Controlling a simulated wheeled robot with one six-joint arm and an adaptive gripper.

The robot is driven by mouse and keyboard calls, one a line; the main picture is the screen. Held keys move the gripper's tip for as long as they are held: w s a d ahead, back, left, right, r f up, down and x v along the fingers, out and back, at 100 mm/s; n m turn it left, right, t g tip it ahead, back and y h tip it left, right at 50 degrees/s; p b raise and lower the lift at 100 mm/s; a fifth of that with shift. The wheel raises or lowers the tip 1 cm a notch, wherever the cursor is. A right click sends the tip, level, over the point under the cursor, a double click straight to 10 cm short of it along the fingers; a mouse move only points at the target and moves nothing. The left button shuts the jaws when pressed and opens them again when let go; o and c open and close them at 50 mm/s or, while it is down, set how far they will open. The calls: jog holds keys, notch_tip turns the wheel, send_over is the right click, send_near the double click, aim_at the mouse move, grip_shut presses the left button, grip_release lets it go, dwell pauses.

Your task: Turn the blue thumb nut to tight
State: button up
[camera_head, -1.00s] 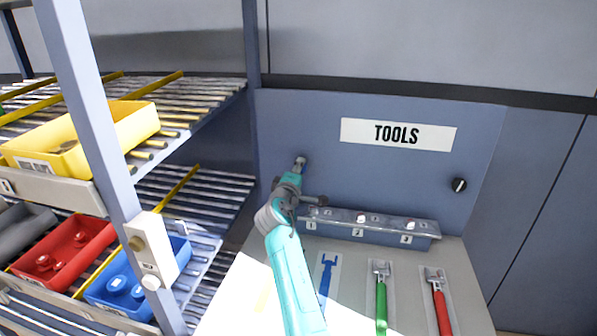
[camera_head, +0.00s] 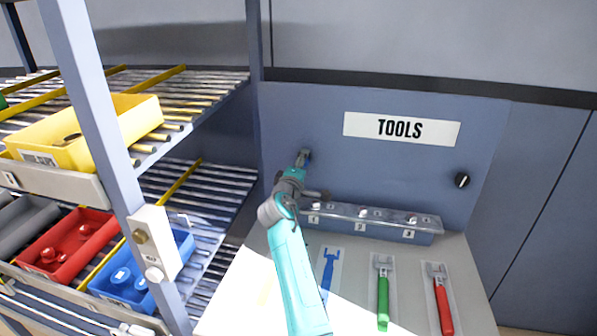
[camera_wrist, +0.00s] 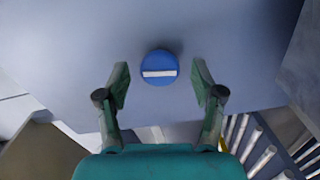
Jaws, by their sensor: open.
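The blue thumb nut (camera_wrist: 159,56) is a round blue knob with a white bar across its face, on the blue-grey panel (camera_wrist: 60,45) in the wrist view. The bar lies nearly level in the picture.
A black knob (camera_head: 462,180) is on the panel's right. A numbered rail (camera_head: 385,229) stands below my arm's right side. Green (camera_head: 383,290) and red (camera_head: 442,300) tools lie on the bench. A shelf with yellow (camera_head: 130,112), red (camera_head: 90,222) and blue (camera_head: 182,240) bins stands left.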

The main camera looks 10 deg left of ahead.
jog(key=s, duration=1.1)
jog(key=shift+s+a, duration=0.2)
jog(key=shift+s, duration=0.15)
